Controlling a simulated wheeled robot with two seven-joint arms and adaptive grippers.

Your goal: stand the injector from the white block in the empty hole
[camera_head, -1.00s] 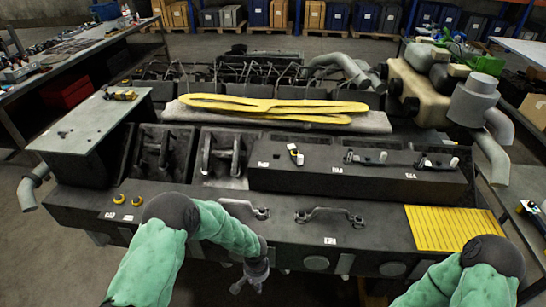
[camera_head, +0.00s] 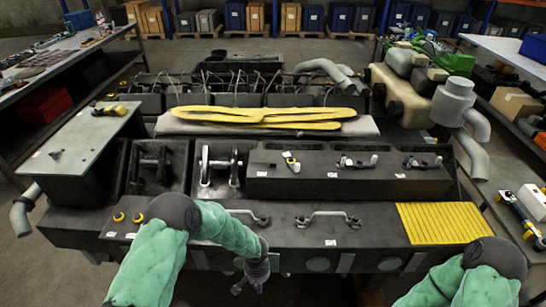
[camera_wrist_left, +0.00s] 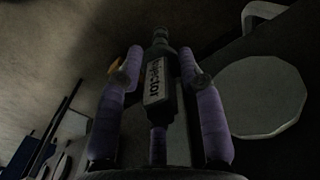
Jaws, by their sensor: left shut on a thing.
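My left gripper (camera_head: 250,286) points down in front of the engine's near side in the head view. In the head view the injector cannot be made out. A white block (camera_head: 535,202) sits on the right-hand bench at the picture's edge. I cannot make out the empty hole. My right arm shows at the bottom right, its gripper outside the picture.
The dark engine (camera_head: 300,236) fills the middle, with handles on its front ledge and a yellow ribbed plate (camera_head: 440,223) at its right. Grey pipes rise at the right. A left workbench (camera_head: 60,65) holds tools.

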